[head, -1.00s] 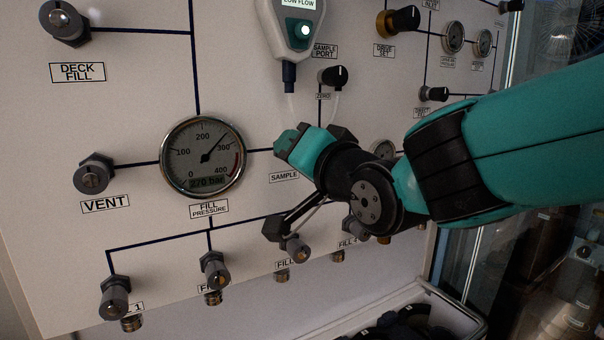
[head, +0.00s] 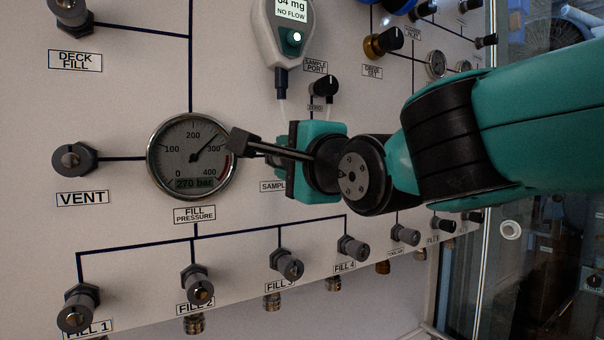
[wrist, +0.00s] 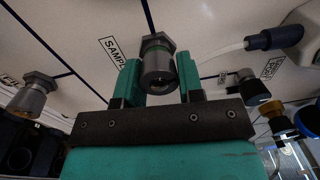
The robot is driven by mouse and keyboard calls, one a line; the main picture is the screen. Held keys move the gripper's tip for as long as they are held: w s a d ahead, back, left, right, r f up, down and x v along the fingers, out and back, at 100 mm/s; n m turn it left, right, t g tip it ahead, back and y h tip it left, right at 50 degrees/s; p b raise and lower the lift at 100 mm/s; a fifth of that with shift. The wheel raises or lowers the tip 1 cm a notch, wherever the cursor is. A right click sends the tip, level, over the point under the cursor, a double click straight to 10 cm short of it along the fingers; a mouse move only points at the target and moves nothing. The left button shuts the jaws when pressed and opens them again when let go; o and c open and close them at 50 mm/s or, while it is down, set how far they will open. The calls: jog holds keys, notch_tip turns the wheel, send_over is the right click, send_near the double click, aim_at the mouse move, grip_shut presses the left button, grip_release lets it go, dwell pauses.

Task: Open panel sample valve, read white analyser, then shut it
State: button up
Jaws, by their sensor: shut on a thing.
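The sample valve is a dark grey knob (wrist: 158,72) on a hex base, between my gripper's two teal fingers in the wrist view, beside a label partly reading "SAMPL". My gripper (wrist: 159,78) is shut on that knob. In the head view my gripper's own body and wrist hide the knob, and the sample label (head: 273,187) is partly covered. The white analyser (head: 270,42) hangs above my gripper. Its screen, cut by the top edge, seems to read "64 mg" and "NO FLOW". A light glows on its green button.
The fill pressure gauge (head: 193,157) reads 270 bar, close left of my wrist. The vent valve (head: 74,160) is further left. A row of fill valves (head: 287,264) runs below. The black zero knob (head: 325,86) and a thin clear tube are close above my gripper.

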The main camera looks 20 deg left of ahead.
jog(key=shift+m+b, duration=0.7)
jog(key=shift+m, duration=0.6)
jog(key=o, duration=0.9)
jog(key=b+v, duration=0.3)
jog(key=v, duration=1.4)
jog(key=shift+s+d, duration=0.1)
jog(key=shift+s, duration=0.1)
